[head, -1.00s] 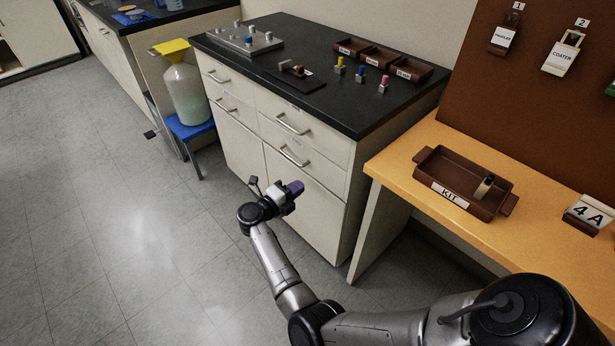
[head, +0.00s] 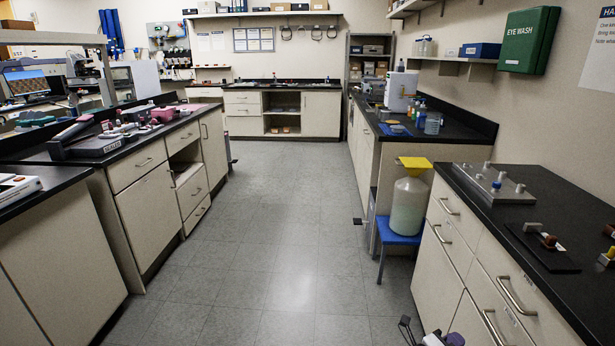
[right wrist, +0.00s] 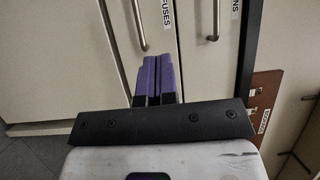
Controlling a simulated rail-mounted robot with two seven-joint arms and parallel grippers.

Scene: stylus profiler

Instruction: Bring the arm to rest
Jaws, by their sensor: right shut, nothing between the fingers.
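My right gripper (head: 445,338) shows only in part at the bottom edge of the head view, low in front of the right-hand cabinet (head: 448,262). In the right wrist view its two purple fingers (right wrist: 158,78) lie side by side, shut and empty. They point toward pale cabinet fronts (right wrist: 88,50) with bar handles, with no visible contact. Most of my right arm is out of the head view. My left gripper is not in view.
The grey floor aisle (head: 270,220) is clear. A left bench (head: 150,165) holds several tools. On the right, a blue stool (head: 398,232) carries a large bottle with a yellow funnel (head: 413,163). A metal block with posts (head: 492,184) stands on the right-hand black worktop.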

